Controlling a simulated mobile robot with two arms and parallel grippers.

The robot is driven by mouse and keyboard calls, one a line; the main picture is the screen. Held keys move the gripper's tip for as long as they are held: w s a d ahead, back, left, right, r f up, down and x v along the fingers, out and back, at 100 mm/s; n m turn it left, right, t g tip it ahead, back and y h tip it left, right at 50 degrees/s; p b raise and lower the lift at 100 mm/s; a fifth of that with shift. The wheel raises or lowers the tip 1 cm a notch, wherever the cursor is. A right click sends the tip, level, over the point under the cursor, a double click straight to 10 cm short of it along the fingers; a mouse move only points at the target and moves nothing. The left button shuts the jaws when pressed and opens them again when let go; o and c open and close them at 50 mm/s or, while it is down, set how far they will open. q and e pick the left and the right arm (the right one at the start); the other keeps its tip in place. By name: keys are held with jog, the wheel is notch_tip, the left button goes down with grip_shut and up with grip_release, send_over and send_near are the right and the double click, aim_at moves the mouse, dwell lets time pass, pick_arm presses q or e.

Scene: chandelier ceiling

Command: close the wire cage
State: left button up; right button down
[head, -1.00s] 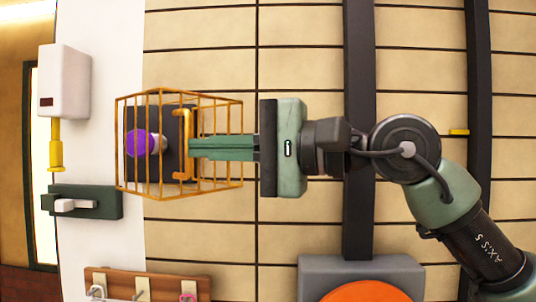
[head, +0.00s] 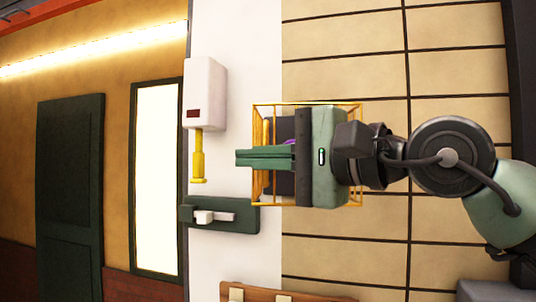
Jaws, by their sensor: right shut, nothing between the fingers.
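The wire cage (head: 264,133), made of thin yellow-orange bars, is fixed on the wall in the middle of the head view. A dark backing panel (head: 284,128) and a sliver of a purple object (head: 290,142) show inside it. My right gripper (head: 238,157) lies across the front of the cage in the picture and hides most of it. Its green fingers are shut with nothing between them, and their tips point left, just past the cage's left edge. I cannot tell whether they touch the bars or how the cage door stands. My left gripper is out of view.
A white box (head: 205,93) with a yellow plunger (head: 198,155) hangs left of the cage. Below it is a dark green plate with a white lever (head: 214,216). A wooden hook board (head: 270,293) is at the bottom. A dark green door (head: 70,195) stands far left.

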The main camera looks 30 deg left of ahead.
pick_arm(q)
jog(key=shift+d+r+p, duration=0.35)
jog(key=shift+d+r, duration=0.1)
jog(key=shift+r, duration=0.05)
pick_arm(e)
jog(key=a, duration=0.3)
jog(key=shift+w, duration=0.4)
jog(key=shift+d, duration=0.1)
